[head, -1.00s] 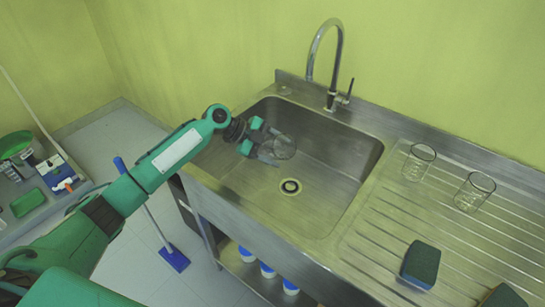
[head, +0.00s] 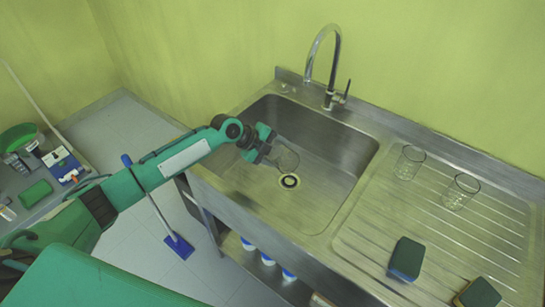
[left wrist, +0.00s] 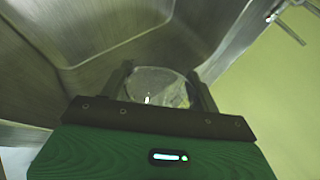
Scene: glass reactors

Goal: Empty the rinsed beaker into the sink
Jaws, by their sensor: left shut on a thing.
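A clear glass beaker (head: 287,158) is held in my left gripper (head: 272,153), over the sink basin (head: 325,148). In the head view the beaker looks tilted, near the drain (head: 290,181). In the left wrist view the beaker (left wrist: 158,85) sits between the two dark fingers of the left gripper (left wrist: 160,88), with the metal basin beyond it. Whether any liquid is in the beaker or running out I cannot tell. My right gripper is not in view.
The tap (head: 322,55) rises at the back of the sink. Two glass beakers (head: 409,162) (head: 462,191) stand on the ribbed drainboard (head: 440,225) at right. Two sponges (head: 405,259) (head: 479,294) lie nearer the front. A cluttered side table (head: 62,205) is at far left.

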